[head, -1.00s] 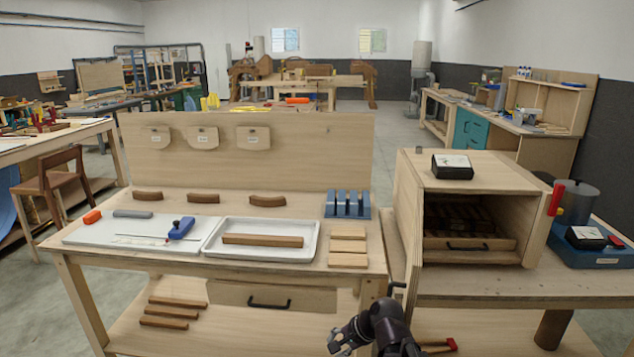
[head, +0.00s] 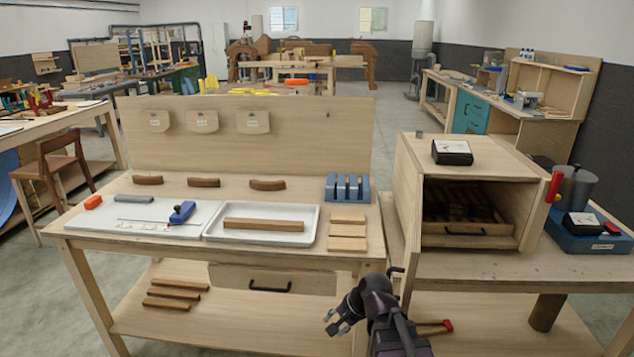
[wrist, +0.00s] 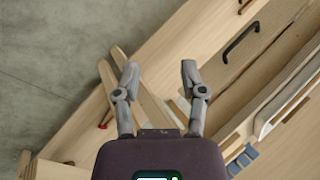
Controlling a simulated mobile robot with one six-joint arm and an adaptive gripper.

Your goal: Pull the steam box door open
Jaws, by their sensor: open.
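The steam box (head: 470,165) is a plywood box on the right bench, with its front open toward me. Its door (head: 410,240) stands swung out at the box's left side, seen nearly edge-on, with a dark handle (head: 396,270) on its left face. Inside the box is a slatted wooden rack (head: 490,229) with a dark pull. My gripper (head: 331,321) is open and empty, left of and below the door handle, apart from it. In the wrist view my gripper's (wrist: 160,68) two fingers are spread with nothing held; I cannot make out the door handle there.
The left bench (head: 200,260) carries a white tray (head: 310,237), a blue slotted block (head: 347,188) and wood pieces. Its drawer handle (head: 270,287) is left of my gripper. A black device (head: 452,152) sits on the steam box. A blue unit with a pot (head: 575,187) stands right.

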